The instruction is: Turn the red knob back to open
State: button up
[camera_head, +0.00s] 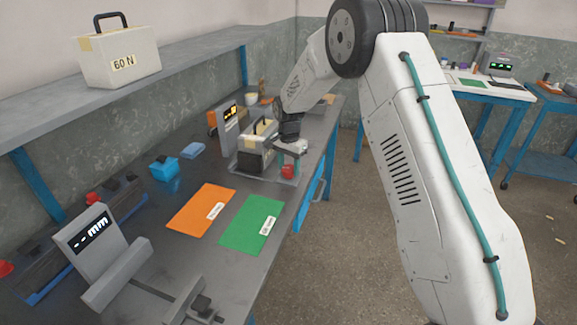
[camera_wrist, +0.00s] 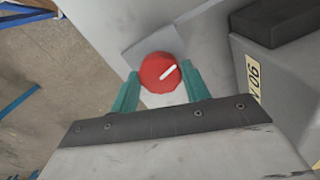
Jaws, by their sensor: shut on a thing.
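The red knob (camera_head: 288,172) is at the front edge of the workbench, beside a grey and black box (camera_head: 252,160). In the wrist view the red knob (camera_wrist: 153,75) is round, and its white line slants up to the right. My gripper (camera_head: 289,163) is over the knob, pointing down. In the wrist view the teal fingers of my gripper (camera_wrist: 162,80) stand on either side of the knob, shut on it. No open or closed label by the knob can be read.
An orange mat (camera_head: 201,210) and a green mat (camera_head: 251,224) lie on the bench. A grey display stand (camera_head: 228,128) is behind the box. A "60 N" case (camera_head: 120,62) sits on the shelf. Floor right of the bench is free.

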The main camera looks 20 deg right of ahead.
jog(key=n, duration=0.4)
jog(key=shift+n, duration=0.4)
jog(key=n, duration=0.3)
jog(key=shift+n, duration=0.3)
jog(key=n, duration=0.4)
jog(key=shift+d, duration=0.1)
jog(key=n, duration=0.4)
jog(key=shift+w+r, duration=0.1)
jog(key=n, duration=0.4)
jog(key=shift+n, duration=0.3)
jog(key=n, duration=0.3)
jog(key=shift+n, duration=0.4)
jog(key=n, duration=0.4)
jog(key=shift+w, duration=0.1)
jog(key=shift+n, duration=1.8)
